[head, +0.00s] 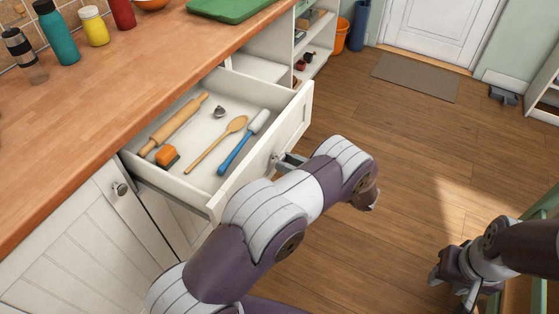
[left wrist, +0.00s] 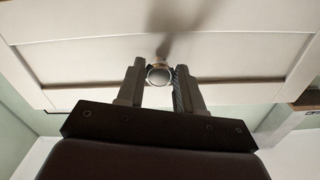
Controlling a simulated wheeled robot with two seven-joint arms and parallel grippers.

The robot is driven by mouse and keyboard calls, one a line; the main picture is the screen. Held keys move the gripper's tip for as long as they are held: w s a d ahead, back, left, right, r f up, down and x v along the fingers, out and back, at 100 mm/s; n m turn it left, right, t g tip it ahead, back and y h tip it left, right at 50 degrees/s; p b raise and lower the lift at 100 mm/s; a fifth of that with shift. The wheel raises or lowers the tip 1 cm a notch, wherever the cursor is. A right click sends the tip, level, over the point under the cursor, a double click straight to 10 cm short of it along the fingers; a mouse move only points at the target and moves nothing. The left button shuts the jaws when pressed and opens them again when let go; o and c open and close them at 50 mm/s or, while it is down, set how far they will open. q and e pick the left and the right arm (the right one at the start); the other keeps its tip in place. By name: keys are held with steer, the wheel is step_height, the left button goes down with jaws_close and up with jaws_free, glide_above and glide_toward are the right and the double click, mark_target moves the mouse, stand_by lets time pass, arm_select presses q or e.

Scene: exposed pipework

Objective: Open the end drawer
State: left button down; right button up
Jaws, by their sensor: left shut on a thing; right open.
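The end drawer (head: 300,104) is pulled out from under the wooden counter in the head view. Inside lie a rolling pin (head: 178,124), a wooden spoon (head: 215,145), a blue-handled tool with a white head (head: 243,142), an orange item (head: 167,156) and a small metal piece (head: 220,112). My left gripper (head: 284,164) is at the drawer front, partly hidden by my arm. The left wrist view shows its fingers shut on the round drawer knob (left wrist: 159,74), against the white drawer front (left wrist: 80,55). My right gripper (head: 455,287) is open and empty at the lower right.
Bottles (head: 57,35) stand on the counter (head: 95,95) near a green board (head: 228,8). A cabinet door with a knob (head: 121,188) is left of the drawer. Open shelves (head: 317,50) stand beyond. A green frame (head: 535,212) is near my right arm; the wooden floor (head: 420,150) is mostly clear.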

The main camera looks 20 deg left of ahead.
arm_select(q)
steer(key=shift+d, duration=0.4)
steer(key=c, duration=0.7)
jaws_free()
steer(key=shift+d, duration=0.1)
steer(key=d, duration=0.4)
steer(key=d+b, duration=0.1)
steer(key=d, duration=0.3)
steer(key=s+d, duration=0.1)
steer(key=d, duration=0.3)
steer(key=shift+d+b, duration=0.25)
steer(key=shift+b, duration=0.05)
